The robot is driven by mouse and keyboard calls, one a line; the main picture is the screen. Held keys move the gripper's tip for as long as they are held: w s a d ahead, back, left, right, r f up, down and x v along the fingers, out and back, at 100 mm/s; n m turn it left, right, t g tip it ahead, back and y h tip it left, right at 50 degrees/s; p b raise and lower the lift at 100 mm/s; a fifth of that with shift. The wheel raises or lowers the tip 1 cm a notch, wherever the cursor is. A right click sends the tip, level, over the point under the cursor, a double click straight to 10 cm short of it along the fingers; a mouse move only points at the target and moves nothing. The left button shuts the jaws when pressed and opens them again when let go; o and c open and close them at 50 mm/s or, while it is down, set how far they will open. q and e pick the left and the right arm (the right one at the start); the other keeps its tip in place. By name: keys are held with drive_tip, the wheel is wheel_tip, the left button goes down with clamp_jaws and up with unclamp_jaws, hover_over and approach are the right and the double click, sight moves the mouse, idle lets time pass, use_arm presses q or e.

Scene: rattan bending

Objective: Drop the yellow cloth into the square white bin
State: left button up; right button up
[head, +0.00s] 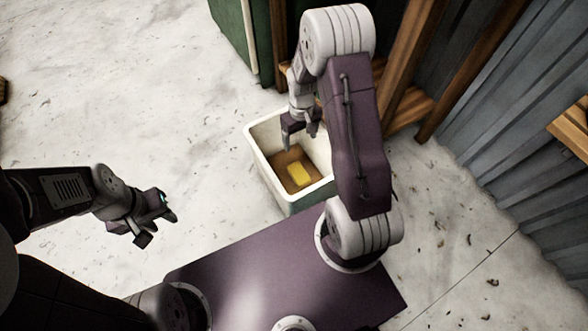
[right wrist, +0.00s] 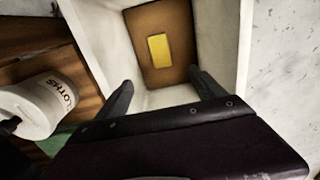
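The square white bin (head: 262,158) stands on the floor in front of my base in the head view. The yellow cloth (head: 299,174) lies inside it on a brown bottom surface, and it also shows in the right wrist view (right wrist: 159,48) as a small folded rectangle. My right gripper (head: 301,136) is over the bin, above and apart from the cloth. Its two fingers are spread in the right wrist view (right wrist: 162,92), with nothing between them. My left gripper (head: 158,226) is out over bare floor at the left, its fingers apart and empty.
A green cabinet (head: 232,35) stands behind the bin. A wooden frame (head: 408,70) and a corrugated metal wall (head: 480,120) are close on the right. A white lettered container (right wrist: 42,104) sits on wood beside the bin.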

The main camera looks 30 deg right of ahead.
wheel_tip(320, 180, up, 9)
drive_tip(key=p, duration=0.7)
wheel_tip(320, 180, up, 8)
drive_tip(key=w+a+t+p, duration=0.1)
drive_tip(key=a+p, duration=0.2)
drive_tip(key=s+a+r+t+p, duration=0.1)
drive_tip(key=s+a+r+p, duration=0.25)
drive_tip(key=s+r, duration=0.4)
drive_tip(key=s+a+f+m, duration=0.1)
drive_tip(key=s, duration=0.6)
wheel_tip(320, 180, up, 38)
drive_tip(key=p, duration=3.7)
drive_tip(key=shift+w+g+p, duration=0.35)
drive_tip(key=shift+w+g, duration=0.05)
drive_tip(key=shift+w, duration=0.05)
